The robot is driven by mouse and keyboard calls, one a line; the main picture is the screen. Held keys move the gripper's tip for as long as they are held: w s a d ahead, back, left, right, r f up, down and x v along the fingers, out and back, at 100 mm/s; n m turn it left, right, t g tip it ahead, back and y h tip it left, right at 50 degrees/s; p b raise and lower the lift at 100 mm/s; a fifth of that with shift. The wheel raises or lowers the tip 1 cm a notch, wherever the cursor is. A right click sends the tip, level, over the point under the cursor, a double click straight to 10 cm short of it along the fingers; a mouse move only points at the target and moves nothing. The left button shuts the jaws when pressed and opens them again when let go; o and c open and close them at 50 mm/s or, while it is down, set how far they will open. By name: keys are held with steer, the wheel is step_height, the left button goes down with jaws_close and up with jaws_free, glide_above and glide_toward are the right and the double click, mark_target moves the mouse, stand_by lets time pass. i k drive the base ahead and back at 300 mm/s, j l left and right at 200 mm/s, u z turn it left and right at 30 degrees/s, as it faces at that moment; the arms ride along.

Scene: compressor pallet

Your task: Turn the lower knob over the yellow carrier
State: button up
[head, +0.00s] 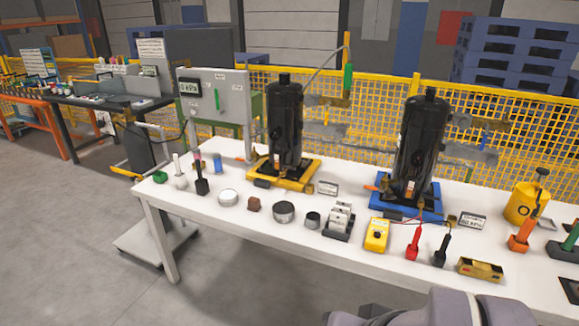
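The yellow carrier (302,176) lies on the white table, left of centre, with a tall black cylinder (285,125) upright on it. Behind and right of this cylinder, two fittings stick out one above the other: an upper brass-coloured one (335,101) and a lower grey one (326,130). A green handle (348,77) stands above the upper one. I cannot make out clearly which part is the lower knob, nor how it is turned. Small orange parts show at the carrier's edge. My gripper is not in view; only grey links of my arm show at the bottom right.
The white table (160,199) holds several small items in front of the carrier. A blue carrier (432,207) with a second black cylinder (421,145) stands right. A grey panel (222,100) stands left, and yellow mesh fencing (400,125) runs behind. Floor is free at lower left.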

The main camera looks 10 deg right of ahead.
mark_target(338, 135)
steer(key=i+j+z, duration=0.25)
steer(key=i+j, duration=0.55)
steer(key=i, duration=0.35)
steer(key=i+j+z, duration=0.3)
steer(key=i+j, duration=0.75)
